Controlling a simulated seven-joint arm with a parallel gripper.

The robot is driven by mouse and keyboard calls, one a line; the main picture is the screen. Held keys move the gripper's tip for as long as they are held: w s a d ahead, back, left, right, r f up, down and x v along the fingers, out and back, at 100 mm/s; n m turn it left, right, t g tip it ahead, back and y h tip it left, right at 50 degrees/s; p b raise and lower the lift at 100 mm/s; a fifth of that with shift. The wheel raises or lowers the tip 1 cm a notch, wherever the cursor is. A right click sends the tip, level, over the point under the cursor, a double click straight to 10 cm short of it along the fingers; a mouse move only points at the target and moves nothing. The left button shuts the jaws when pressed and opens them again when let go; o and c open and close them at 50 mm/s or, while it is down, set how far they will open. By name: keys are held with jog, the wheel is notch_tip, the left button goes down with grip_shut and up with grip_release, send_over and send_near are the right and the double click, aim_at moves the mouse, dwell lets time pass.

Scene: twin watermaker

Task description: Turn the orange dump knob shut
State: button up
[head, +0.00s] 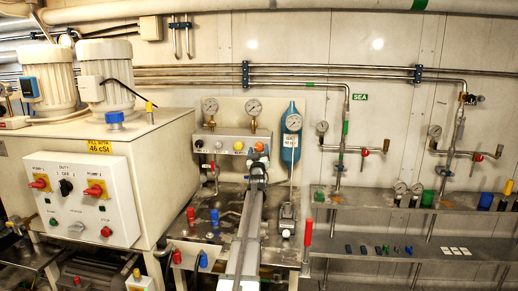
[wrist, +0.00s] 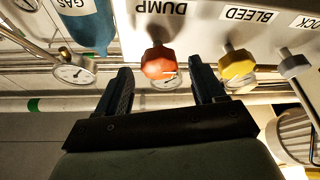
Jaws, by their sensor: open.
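The orange dump knob (wrist: 158,62) sits on the front of a pale valve block, under the upside-down label DUMP in the wrist view. In the head view the orange knob (head: 259,147) is at the right end of the block's row of knobs, just beyond my gripper (head: 259,160). In the wrist view my gripper (wrist: 161,70) is open, with one dark finger on each side of the knob. Gaps show between the fingers and the knob, so it is not gripped. How deep the fingertips reach past the knob is hard to tell.
The yellow BLEED knob (wrist: 237,65) is close beside the right finger in the wrist view. A grey knob (wrist: 293,65) stands farther right. A gauge (wrist: 73,73) and a blue gas bottle (wrist: 84,25) are at the left. Two gauges (head: 253,107) rise above the block.

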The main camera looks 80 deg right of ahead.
jog(key=shift+x, duration=1.45)
jog(key=shift+c, duration=0.5)
jog(key=c, duration=0.9)
jog(key=shift+c, duration=0.2)
